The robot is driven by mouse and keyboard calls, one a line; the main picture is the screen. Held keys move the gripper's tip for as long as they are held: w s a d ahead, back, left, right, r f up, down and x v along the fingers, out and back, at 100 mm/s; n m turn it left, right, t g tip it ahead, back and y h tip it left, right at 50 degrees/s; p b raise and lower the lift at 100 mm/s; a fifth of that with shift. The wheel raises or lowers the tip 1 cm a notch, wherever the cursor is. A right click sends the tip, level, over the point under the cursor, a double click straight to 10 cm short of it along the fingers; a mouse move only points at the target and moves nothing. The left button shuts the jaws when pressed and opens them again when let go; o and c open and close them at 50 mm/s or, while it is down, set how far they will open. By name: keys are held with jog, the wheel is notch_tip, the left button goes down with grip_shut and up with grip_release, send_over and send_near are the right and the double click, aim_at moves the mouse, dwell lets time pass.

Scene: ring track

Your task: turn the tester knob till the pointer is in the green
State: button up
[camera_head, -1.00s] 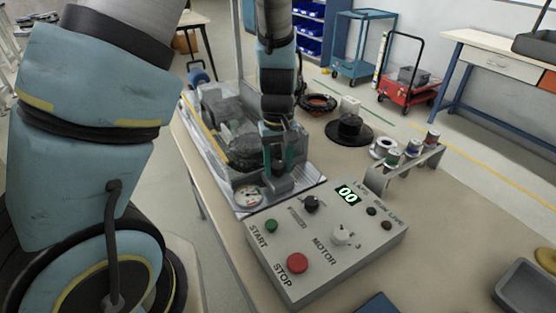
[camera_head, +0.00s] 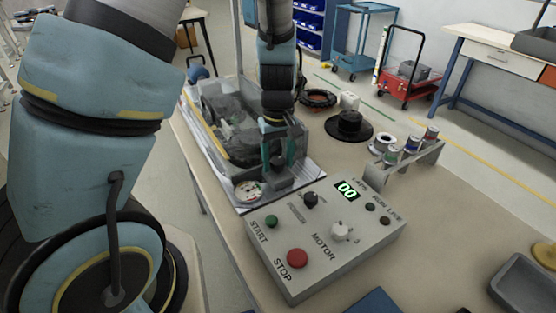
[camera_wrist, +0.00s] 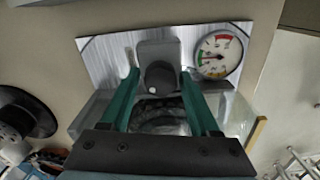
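The tester is a pale metal plate (camera_wrist: 105,52) with a grey block (camera_wrist: 172,50) carrying a dark round knob (camera_wrist: 160,79). A round white gauge (camera_wrist: 219,54) with red, yellow and green bands sits right of the knob in the wrist view. It also shows, small, in the head view (camera_head: 248,191). Its pointer is too small to read surely. My gripper (camera_wrist: 159,76) is open, with one teal finger on each side of the knob and a visible gap to it. In the head view my gripper (camera_head: 284,160) is over the tester plate, hiding the knob.
A grey control box (camera_head: 360,255) with START, STOP and MOTOR controls and a display reading 00 stands just in front. A clear-walled case (camera_head: 215,125) lies behind the gripper. A black spool (camera_head: 349,127) and a rack of small reels (camera_head: 410,155) stand right.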

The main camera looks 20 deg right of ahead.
aim_at(278, 160)
notch_tip(278, 160, up, 11)
jog(key=shift+b, duration=0.35)
dwell(0.3)
jog(key=shift+f, duration=0.15)
jog(key=w+a+m+t, duration=0.1)
jog(key=a, duration=2.4)
jog(key=shift+a+r+t, duration=0.2)
jog(key=shift+r+t, duration=0.1)
jog(key=shift+r, duration=0.05)
dwell(1.3)
